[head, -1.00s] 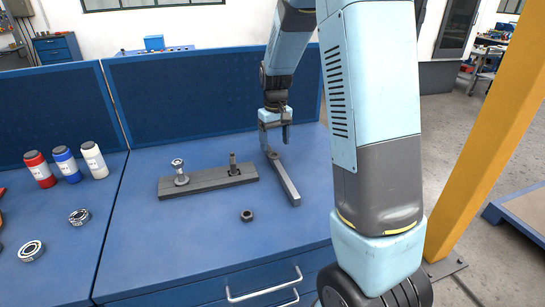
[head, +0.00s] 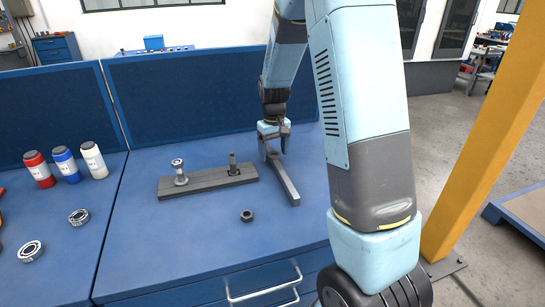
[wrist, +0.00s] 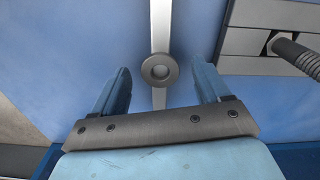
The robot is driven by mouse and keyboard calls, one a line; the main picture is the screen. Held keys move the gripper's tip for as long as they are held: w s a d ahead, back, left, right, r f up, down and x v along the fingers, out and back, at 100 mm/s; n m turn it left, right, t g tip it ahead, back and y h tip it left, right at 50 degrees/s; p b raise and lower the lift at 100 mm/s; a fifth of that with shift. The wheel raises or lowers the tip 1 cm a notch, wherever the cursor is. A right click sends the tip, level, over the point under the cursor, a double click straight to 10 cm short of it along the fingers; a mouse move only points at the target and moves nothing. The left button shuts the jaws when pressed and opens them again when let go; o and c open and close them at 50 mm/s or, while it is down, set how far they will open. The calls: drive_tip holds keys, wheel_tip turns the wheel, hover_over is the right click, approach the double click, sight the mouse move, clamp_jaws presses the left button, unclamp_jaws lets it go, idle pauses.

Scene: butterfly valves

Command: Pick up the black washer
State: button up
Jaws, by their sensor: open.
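The washer (wrist: 160,70) is a dark grey, round flanged disc with a centre hole. In the wrist view it lies over a long grey bar (wrist: 160,22), between my open fingers and apart from both. My gripper (wrist: 163,74) is empty and points down. In the head view my gripper (head: 275,148) is low over the far end of the bar (head: 284,182); I cannot make out the washer there.
A dark plate (head: 205,183) with two upright bolts lies left of the bar. A dark nut (head: 247,216) sits in front. Red (head: 39,170), blue (head: 66,165) and white (head: 93,160) bottles and bearing rings (head: 31,251) are further left.

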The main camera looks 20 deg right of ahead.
drive_tip(key=shift+f, duration=0.1)
idle(0.3)
drive_tip(key=c, duration=1.2)
drive_tip(key=shift+o, duration=0.2)
